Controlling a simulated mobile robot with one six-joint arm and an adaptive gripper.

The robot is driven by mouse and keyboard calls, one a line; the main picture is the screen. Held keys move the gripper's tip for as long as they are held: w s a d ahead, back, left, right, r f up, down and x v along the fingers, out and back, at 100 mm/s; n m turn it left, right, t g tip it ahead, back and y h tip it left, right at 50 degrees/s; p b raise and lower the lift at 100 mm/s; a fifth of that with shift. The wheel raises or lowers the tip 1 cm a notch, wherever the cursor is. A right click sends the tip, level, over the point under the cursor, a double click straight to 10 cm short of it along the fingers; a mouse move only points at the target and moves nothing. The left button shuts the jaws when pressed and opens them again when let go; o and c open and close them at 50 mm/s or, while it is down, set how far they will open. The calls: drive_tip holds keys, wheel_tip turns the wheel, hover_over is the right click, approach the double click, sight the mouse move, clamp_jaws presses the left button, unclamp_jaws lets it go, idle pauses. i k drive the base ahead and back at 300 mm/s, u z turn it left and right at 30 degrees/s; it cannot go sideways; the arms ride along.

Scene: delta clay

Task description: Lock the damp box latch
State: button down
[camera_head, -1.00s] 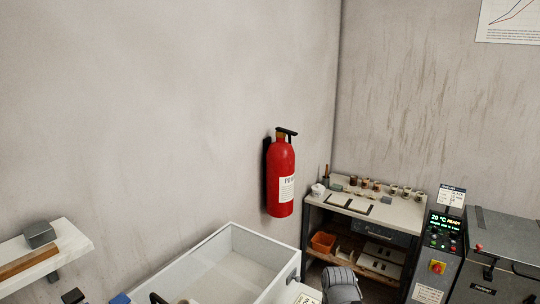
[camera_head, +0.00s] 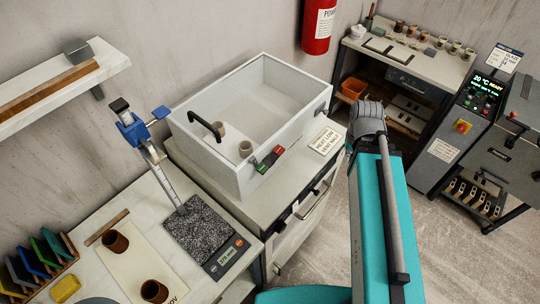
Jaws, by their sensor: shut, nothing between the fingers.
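The damp box (camera_head: 212,160) is a pale box in the middle of the head view, standing on a white cabinet. Its top looks open or clear; I cannot tell which. A black curved handle (camera_head: 206,124) is at its front left. A small latch piece with red and green patches (camera_head: 268,160) sits at the front wall, near the right. Whether it is locked is too small to tell. My arm rises at the right of the box; my gripper is not visible.
A label card (camera_head: 325,141) lies on the cabinet top right of the box. A wall shelf (camera_head: 62,80) is upper left. Open floor (camera_head: 450,250) lies right of my arm.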

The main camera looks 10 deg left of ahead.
sight(278, 151)
drive_tip(key=u, duration=0.45)
drive_tip(key=k, duration=1)
drive_tip(key=z, duration=0.3)
